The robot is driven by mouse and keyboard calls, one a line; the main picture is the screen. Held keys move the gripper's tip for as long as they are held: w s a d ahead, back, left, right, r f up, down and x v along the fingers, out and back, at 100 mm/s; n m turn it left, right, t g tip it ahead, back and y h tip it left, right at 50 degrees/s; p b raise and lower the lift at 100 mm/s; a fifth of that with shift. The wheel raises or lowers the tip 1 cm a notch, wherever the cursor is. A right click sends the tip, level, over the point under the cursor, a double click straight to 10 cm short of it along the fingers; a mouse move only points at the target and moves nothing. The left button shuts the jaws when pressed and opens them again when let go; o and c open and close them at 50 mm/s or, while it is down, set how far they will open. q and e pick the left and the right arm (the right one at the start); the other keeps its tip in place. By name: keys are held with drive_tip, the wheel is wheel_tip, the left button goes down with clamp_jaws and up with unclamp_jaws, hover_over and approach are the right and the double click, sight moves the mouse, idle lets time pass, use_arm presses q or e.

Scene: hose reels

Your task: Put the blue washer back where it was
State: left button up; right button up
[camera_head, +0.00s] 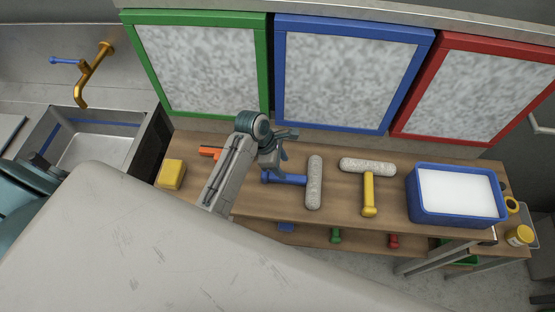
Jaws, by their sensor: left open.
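The blue washer has a blue handle (287,178) and a grey fuzzy sleeve (314,182). It lies on the wooden table, with its handle pointing left. My left gripper (283,147) is open and empty, just behind the blue handle in the picture. Part of my gripper overlaps the handle's left end, and I cannot tell how high it is above it. A second washer with a yellow handle (369,195) and grey sleeve lies to the right. A blue tub (457,214) with white contents stands further right. My right gripper is not in view.
Panels framed in green (262,65), blue (352,27) and red (420,70) stand behind the table. A yellow sponge-like block (171,174) and an orange item (209,152) lie left. Small coloured items sit on the lower shelf. A sink (95,140) is far left.

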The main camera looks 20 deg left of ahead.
use_arm(q)
drive_tip(key=v, duration=0.3)
drive_tip(key=shift+a+r, duration=0.1)
drive_tip(key=shift+r, duration=0.1)
idle(0.4)
